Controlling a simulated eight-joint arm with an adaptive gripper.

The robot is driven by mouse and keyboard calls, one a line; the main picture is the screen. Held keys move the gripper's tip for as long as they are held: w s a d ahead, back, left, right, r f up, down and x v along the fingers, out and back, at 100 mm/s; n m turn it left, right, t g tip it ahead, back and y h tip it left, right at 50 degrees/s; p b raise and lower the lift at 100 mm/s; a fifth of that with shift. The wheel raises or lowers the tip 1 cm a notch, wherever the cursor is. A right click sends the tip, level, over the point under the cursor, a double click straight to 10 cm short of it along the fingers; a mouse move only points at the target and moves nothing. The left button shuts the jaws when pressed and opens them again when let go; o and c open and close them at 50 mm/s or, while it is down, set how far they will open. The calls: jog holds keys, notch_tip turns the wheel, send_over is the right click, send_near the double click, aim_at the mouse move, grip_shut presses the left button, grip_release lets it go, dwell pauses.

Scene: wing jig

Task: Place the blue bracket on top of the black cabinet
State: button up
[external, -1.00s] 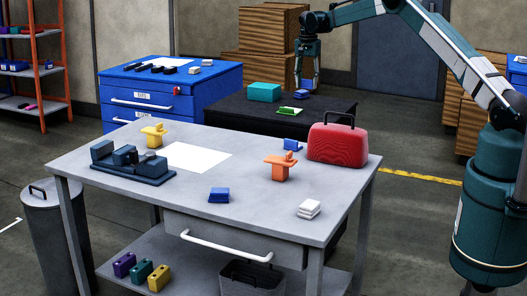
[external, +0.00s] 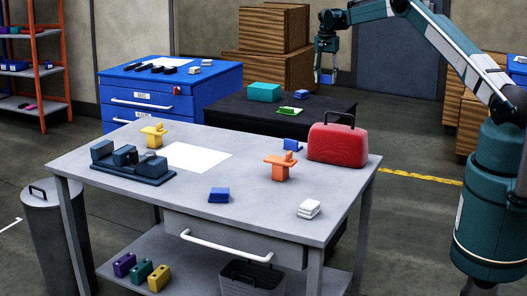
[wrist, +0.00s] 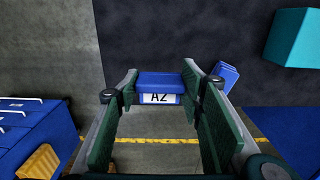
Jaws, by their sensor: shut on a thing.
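My gripper (external: 327,76) is shut on a blue block, which I take to be the blue bracket (wrist: 160,86). In the wrist view the bracket sits between the fingertips and bears a white label reading "A2". In the external view the gripper points down and the bracket shows as a small blue patch, apart from any surface. The black cabinet (external: 335,112) stands behind the grey table; the gripper is in the air near its back right part. The cabinet's dark top (wrist: 190,30) also shows in the wrist view.
On the cabinet top are a teal box (external: 265,92), a small blue part (external: 301,94) and a green item (external: 290,110). A red toolbox (external: 337,143) stands on the grey table (external: 250,215) in front. Wooden crates (external: 268,45) stand behind.

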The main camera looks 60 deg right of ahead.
send_over(325, 104)
jog(key=shift+w+d+f, duration=0.1)
jog(key=shift+d+f, duration=0.05)
jog(key=shift+f, duration=1.35)
jog(key=shift+d+f, duration=0.15)
jog(key=shift+f, duration=1.35)
jog(key=shift+f, duration=1.85)
jog(key=shift+f, duration=0.15)
jog(key=o, duration=0.9)
notch_tip(325, 104, up, 12)
jog(key=shift+r, duration=0.15)
